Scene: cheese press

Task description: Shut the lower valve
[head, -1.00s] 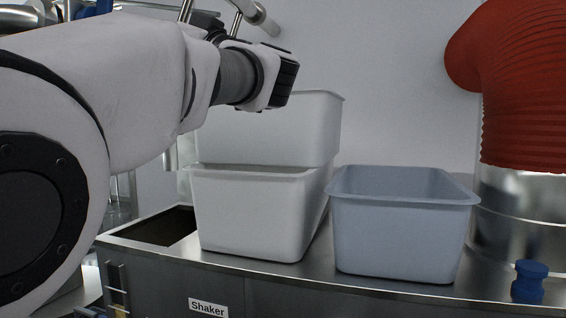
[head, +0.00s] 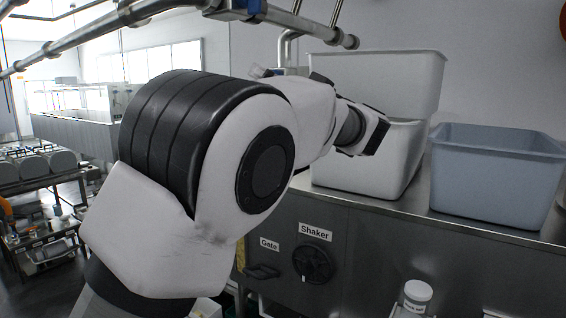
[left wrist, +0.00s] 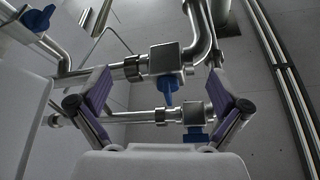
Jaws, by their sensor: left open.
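In the left wrist view, an upper valve (left wrist: 172,57) with a blue handle (left wrist: 169,88) sits on a steel pipe. A lower valve (left wrist: 193,115) sits on a level pipe below it, with a blue handle (left wrist: 195,134). My left gripper (left wrist: 160,92) is open, its two purple-padded fingers apart on either side of the view. The valves appear between the fingers, and I cannot tell how far beyond them. No contact with a handle is visible. In the head view my left arm crosses the middle and its fingers cannot be made out. My right gripper is not in view.
Stacked white tubs (head: 345,172) and a blue-grey tub (head: 492,178) stand on a steel counter beside my left arm. Pipes (head: 110,25) cross overhead, one carrying a blue-handled valve (head: 237,9). Another blue handle (left wrist: 42,18) shows top left in the wrist view.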

